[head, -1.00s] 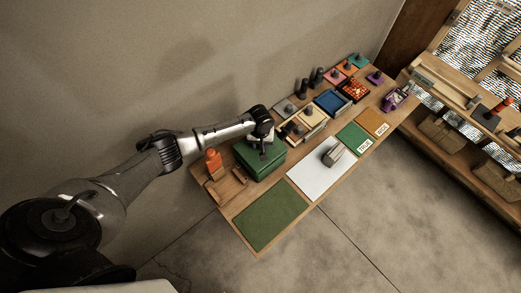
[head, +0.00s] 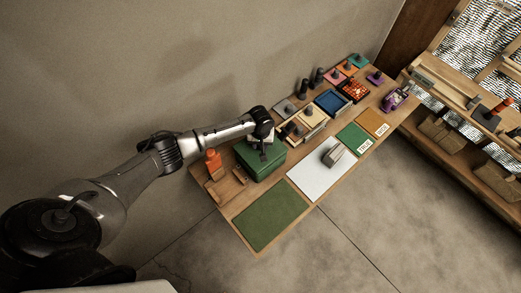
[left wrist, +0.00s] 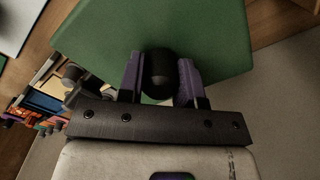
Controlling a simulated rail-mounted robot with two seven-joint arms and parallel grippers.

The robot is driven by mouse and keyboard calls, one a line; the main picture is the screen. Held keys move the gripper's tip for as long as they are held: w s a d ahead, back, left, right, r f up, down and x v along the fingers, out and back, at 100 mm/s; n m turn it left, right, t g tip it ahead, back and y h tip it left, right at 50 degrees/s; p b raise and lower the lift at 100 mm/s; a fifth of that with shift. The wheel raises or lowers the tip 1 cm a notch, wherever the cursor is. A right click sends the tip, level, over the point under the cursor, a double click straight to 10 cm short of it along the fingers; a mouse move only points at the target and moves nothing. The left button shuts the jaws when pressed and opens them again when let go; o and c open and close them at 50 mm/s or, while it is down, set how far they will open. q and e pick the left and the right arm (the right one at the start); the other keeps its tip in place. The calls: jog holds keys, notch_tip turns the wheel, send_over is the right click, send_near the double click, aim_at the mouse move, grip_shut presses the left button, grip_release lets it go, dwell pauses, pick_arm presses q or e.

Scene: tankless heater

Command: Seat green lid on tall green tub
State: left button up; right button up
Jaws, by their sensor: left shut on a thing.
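The green lid (head: 272,150) is on the tall green tub (head: 266,170) at the left part of the table. I cannot tell whether its rim is fully down all round. My left gripper (head: 264,153) is above the tub, shut on the lid's dark knob. In the left wrist view the round black knob (left wrist: 160,72) sits between the two purple-grey fingers, and the green lid top (left wrist: 100,35) spreads behind it. The tub walls are hidden in that view. My right gripper is not in view.
An orange bottle (head: 213,161) and wooden pieces stand left of the tub. Trays and dark-knobbed lids (head: 284,106) stand close to its right. A green mat (head: 270,215) and a white mat (head: 315,178) with a grey block (head: 333,154) lie in front.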

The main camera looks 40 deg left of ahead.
pick_arm(q)
jog(key=shift+f, duration=0.45)
dwell(0.4)
jog(key=o, duration=1.1)
jog(key=shift+r, duration=0.5)
notch_tip(320, 180, up, 13)
jog(key=shift+f, duration=0.1)
